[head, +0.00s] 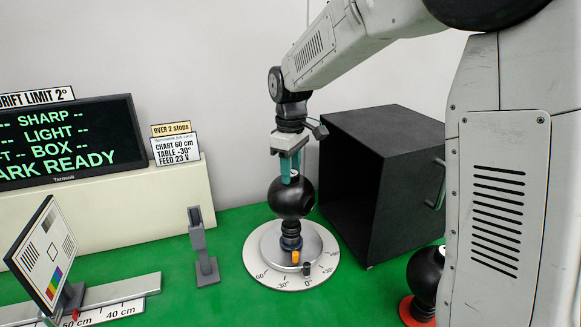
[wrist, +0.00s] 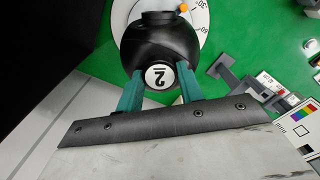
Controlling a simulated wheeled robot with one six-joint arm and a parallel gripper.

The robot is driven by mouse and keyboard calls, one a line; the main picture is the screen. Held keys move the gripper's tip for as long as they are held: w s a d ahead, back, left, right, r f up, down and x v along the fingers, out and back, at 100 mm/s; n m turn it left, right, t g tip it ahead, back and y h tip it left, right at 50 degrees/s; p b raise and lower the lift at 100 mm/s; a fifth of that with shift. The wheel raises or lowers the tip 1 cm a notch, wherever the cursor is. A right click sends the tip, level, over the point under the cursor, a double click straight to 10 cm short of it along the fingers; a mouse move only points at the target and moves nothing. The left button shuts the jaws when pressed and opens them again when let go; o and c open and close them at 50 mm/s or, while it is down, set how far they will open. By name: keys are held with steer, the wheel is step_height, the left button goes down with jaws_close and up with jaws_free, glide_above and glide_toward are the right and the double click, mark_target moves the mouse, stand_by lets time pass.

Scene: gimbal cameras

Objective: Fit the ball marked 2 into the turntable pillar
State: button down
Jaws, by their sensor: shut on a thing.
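The black ball marked 2 (wrist: 158,48) is between the teal fingers of my gripper (wrist: 158,92) in the wrist view, its white "2" disc facing the camera. In the head view my gripper (head: 290,168) points down with its fingers shut on the ball (head: 291,198). The ball is upright directly above the turntable pillar (head: 291,238), at the middle of the round white turntable (head: 262,272). The ball's lower end meets or nearly meets the pillar top; I cannot tell whether it is seated. An orange knob (head: 295,257) shows at the pillar's foot.
A black open-fronted box (head: 392,170) stands right of the turntable. Another black ball (head: 426,272) sits on an orange-red base at the lower right. A grey post (head: 202,255), a test chart (head: 50,255) on a rail and a display screen (head: 65,145) are at left. Green table is free between.

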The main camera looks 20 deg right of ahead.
steer(key=shift+f, duration=0.6)
steer(key=c, duration=0.8)
jaws_free()
steer(key=shift+c, duration=0.2)
step_height(320, 180, up, 8)
steer(key=shift+f, duration=0.1)
